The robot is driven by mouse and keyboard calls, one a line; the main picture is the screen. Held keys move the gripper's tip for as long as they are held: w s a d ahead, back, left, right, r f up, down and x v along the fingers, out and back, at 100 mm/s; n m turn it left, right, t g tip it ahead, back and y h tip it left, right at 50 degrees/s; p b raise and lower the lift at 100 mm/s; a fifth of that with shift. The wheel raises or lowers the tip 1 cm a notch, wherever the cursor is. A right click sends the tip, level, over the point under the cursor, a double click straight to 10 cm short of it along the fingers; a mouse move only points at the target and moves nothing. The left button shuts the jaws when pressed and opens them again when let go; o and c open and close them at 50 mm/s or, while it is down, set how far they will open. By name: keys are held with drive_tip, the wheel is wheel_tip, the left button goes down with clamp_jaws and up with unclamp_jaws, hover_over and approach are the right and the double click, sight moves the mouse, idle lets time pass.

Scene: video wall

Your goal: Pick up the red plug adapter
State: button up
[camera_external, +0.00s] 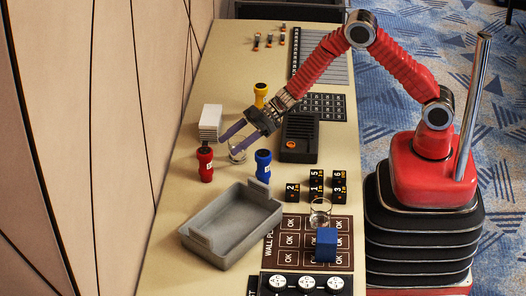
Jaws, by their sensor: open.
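The red plug adapter (205,165) stands upright on the table near its left edge, with a dark top and a small white label. My gripper (229,145) reaches in from the upper right with its two purple fingers pointing down and left. It is open, and nothing shows between the fingers. The fingertips are a little up and right of the red adapter and appear apart from it. A similar blue adapter (263,166) stands below my gripper, and a yellow one (260,96) stands above it.
A white stack (210,122) is just behind the red adapter. A grey tray (232,222) lies in front. A black device (299,138), several black numbered cubes (316,187), another glass (320,211) and a blue cube (326,244) are to the right.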

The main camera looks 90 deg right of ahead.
sight(212, 158)
drive_tip(key=shift+x, duration=2.45)
drive_tip(key=shift+x, duration=2.6)
drive_tip(key=shift+c, duration=0.3)
drive_tip(key=shift+r, duration=0.1)
drive_tip(key=c, duration=1.2)
